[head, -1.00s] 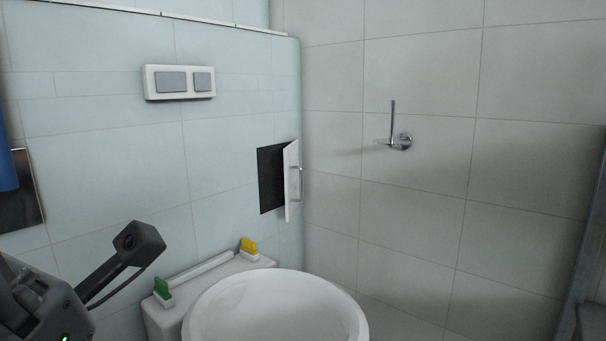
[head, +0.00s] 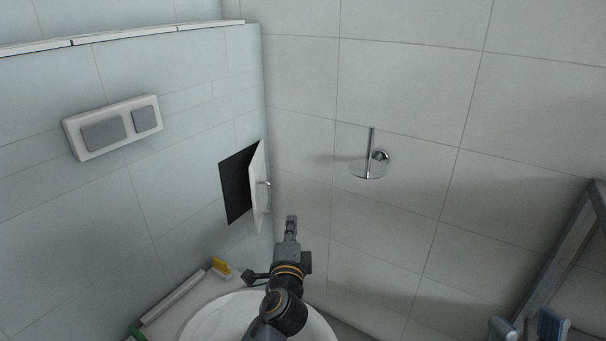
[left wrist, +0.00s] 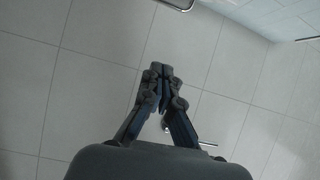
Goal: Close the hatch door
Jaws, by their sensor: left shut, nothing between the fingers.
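The white hatch door (head: 258,188) stands ajar in the left wall near the corner in the head view. It is hinged toward the corner side, and the dark opening (head: 236,186) shows left of it. Its handle (head: 267,194) is on the face turned toward the corner. My left gripper (head: 291,220) is just right of and below the door, seemingly apart from it, pointing up in the picture. In the left wrist view its fingers (left wrist: 160,70) are together and empty. A curved metal bar, probably the handle (left wrist: 178,4), shows at the top edge there. My right gripper is out of view.
The toilet (head: 215,318) is below my left arm, with yellow (head: 220,267) and green items behind it. A flush plate (head: 113,127) is on the left wall. A metal holder (head: 370,166) sticks out of the tiled right wall. Items stand at lower right.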

